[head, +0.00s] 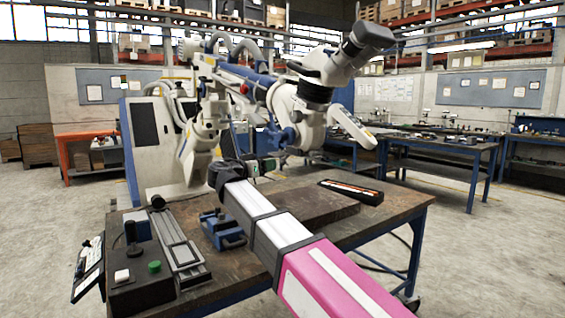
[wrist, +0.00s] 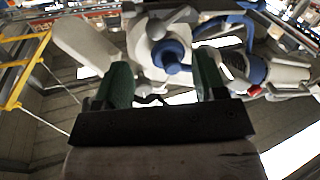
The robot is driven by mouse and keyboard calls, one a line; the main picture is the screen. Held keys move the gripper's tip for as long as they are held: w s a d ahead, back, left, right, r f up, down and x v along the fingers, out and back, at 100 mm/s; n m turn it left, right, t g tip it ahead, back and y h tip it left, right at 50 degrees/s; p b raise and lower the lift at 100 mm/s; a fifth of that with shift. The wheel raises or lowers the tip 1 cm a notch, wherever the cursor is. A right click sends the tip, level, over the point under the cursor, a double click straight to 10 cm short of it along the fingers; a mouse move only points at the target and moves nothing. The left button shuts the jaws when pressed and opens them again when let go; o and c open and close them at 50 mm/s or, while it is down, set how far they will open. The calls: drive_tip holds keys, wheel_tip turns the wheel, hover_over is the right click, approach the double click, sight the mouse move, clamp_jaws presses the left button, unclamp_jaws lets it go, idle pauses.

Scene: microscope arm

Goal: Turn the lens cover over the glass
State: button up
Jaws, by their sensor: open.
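The white and blue microscope arm (head: 245,80) stands behind the table, with its head and dark eyepiece (head: 370,35) at upper right. A pale rounded flap (head: 350,125) juts out low on the head's right; it may be the lens cover. A similar pale flap (wrist: 88,45) shows at upper left in the wrist view, beside a white joint with a blue knob (wrist: 172,54). I cannot make out the glass. My gripper (head: 262,167) is open below the head. In the wrist view its green fingers (wrist: 163,78) frame the knob, with nothing visibly held.
The table (head: 340,225) carries a blue vise (head: 222,230), a flat black tray (head: 350,192), a metal slide rail (head: 180,250) and a control box (head: 140,280) with buttons. The tray lies right of my gripper. Workbenches (head: 440,145) stand farther back.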

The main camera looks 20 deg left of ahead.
sight(282, 161)
drive_tip(key=x, duration=0.8)
drive_tip(key=shift+w+d+f, duration=0.1)
drive_tip(key=shift+w+d, duration=0.1)
drive_tip(key=shift+w, duration=0.1)
clamp_jaws()
